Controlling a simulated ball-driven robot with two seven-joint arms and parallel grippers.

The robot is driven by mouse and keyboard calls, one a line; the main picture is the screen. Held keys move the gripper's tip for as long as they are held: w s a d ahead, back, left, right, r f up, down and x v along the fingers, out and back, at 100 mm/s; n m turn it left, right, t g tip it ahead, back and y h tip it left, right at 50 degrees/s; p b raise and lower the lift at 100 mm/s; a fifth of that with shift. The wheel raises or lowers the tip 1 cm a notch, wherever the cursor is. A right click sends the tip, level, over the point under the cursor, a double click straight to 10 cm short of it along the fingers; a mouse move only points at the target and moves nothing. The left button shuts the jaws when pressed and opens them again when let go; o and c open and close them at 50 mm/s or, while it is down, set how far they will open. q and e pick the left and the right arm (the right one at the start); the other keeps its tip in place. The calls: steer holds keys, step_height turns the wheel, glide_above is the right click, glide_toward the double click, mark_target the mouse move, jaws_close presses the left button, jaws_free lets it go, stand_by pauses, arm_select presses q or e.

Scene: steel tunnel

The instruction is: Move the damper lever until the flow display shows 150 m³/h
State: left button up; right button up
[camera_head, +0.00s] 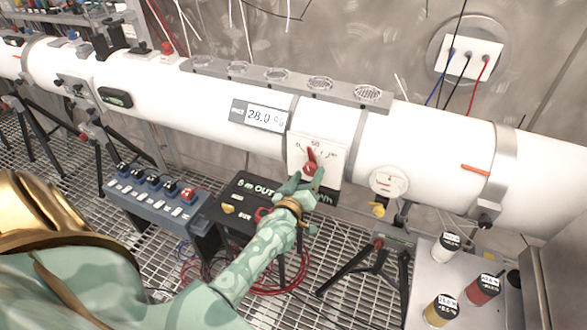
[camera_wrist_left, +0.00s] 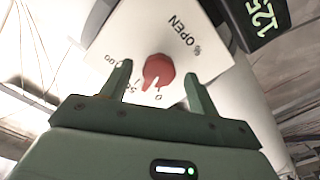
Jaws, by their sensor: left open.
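The damper lever is a red knob with a short pointer (camera_head: 311,162) on a white scale plate (camera_head: 333,156) on the duct. In the left wrist view the red lever (camera_wrist_left: 157,70) points between the 0 and the 50 of the "% OPEN" scale. My left gripper (camera_head: 299,180) is open at the plate. In the wrist view its two fingers stand on either side of the lever, with gaps on both sides. The flow display (camera_wrist_left: 262,14) reads 125 in green digits, cut by the frame edge. In the head view my gripper hides most of this display (camera_head: 328,197). My right gripper is not in view.
The white duct (camera_head: 222,89) crosses the view. A 28.0 °C display (camera_head: 257,115) sits left of the plate, and a round gauge (camera_head: 389,182) right of it. A black box (camera_head: 252,187) and a blue switch box (camera_head: 150,190) stand below. Several canisters stand at right, one red (camera_head: 482,289).

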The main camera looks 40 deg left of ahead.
arm_select(q)
steer(key=p+v, duration=0.1)
steer(key=v, duration=1.3)
steer(key=shift+w+f, duration=0.1)
steer(key=s+d+f+m+g+h, duration=0.2)
steer(key=s+f+g, duration=0.15)
steer(key=f, duration=0.45)
steer(key=s+d+f+m+g+h+b, duration=0.1)
steer(key=s+d+f+m+g, duration=0.2)
steer(key=f, duration=0.5)
steer(key=s+d+f+m+g+h, duration=0.1)
steer(key=s+f+m+h, duration=0.1)
steer(key=s+f, duration=0.45)
steer(key=s+a+f+m+g+b, duration=0.1)
steer(key=s+f+m+g+b, duration=0.1)
steer(key=s+f, duration=0.7)
steer(key=s+f+m+g+b, duration=0.1)
steer(key=s+f+m+g, duration=0.3)
steer(key=s, duration=1.1)
step_height(320, 180, down, 6)
steer(key=g, duration=0.3)
steer(key=shift+s+a+y+b, duration=0.15)
steer(key=shift+a+y+b, duration=0.15)
steer(key=shift+a+b, duration=0.05)
steer(key=shift+f, duration=0.1)
stand_by(0.8)
